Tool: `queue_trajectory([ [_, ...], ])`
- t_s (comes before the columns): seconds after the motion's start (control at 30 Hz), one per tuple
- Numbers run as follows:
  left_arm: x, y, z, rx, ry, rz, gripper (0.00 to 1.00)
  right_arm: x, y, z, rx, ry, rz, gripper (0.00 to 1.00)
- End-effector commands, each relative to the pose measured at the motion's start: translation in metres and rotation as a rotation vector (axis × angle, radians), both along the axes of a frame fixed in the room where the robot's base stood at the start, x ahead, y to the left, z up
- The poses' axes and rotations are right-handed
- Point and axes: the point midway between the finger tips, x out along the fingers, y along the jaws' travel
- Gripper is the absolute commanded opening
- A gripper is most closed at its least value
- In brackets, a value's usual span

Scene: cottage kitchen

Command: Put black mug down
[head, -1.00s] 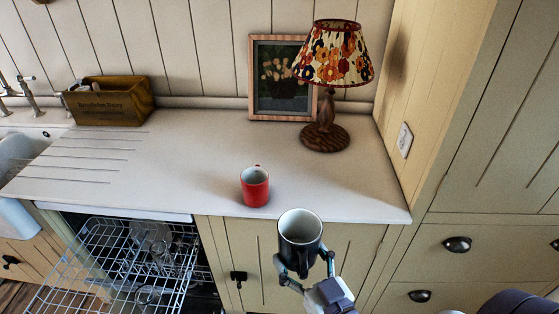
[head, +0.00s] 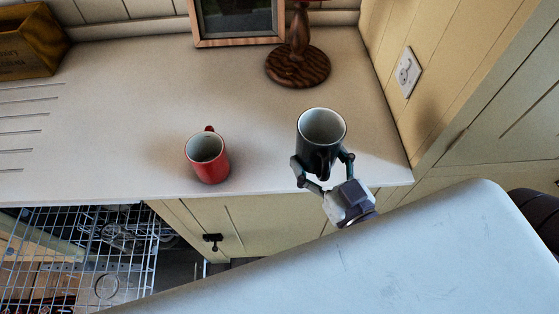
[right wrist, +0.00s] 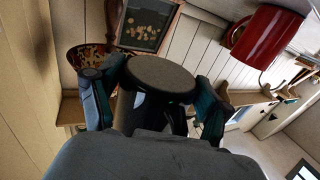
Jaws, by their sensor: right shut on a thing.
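The black mug (head: 314,149) is upright, with a pale inside, over the right part of the counter near its front edge in the head view. My right gripper (head: 322,164) is shut on it, one finger on each side. In the right wrist view the picture is upside down; the mug's round grey base (right wrist: 160,78) shows between the fingers of the gripper (right wrist: 155,95). The base is in clear view, so the mug appears held above the counter; the size of the gap is unclear. My left gripper is not in view.
A red mug (head: 208,160) stands on the white counter (head: 110,110), left of the black mug. A lamp base (head: 298,68) and picture frame (head: 240,42) stand behind. A wooden box (head: 28,42) is far left. An open dishwasher rack (head: 75,255) is below. Bare counter surrounds the black mug.

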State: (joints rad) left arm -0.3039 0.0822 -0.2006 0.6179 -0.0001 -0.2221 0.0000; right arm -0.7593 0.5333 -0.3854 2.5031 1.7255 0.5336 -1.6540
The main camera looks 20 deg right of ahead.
Motion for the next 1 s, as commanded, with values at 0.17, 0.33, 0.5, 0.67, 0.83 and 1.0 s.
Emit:
queue_trajectory([
  [0.17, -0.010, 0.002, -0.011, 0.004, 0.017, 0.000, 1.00, 0.033, 0.029, -0.024, 0.005, -0.005, -0.003, 0.30],
  [0.33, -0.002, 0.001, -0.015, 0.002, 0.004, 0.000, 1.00, 0.055, 0.050, -0.044, 0.002, -0.003, -0.003, 0.30],
  [0.5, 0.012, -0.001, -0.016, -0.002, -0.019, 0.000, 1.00, 0.064, 0.058, -0.052, 0.000, -0.001, 0.000, 0.30],
  [0.67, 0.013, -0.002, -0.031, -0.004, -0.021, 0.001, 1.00, 0.064, 0.058, -0.072, -0.001, 0.001, -0.003, 0.30],
  [0.83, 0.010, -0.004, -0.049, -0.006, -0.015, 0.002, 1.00, 0.064, 0.058, -0.095, -0.001, 0.000, -0.003, 0.30],
  [1.0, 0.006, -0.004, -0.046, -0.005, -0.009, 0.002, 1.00, 0.064, 0.058, -0.091, -0.001, -0.001, -0.001, 0.30],
])
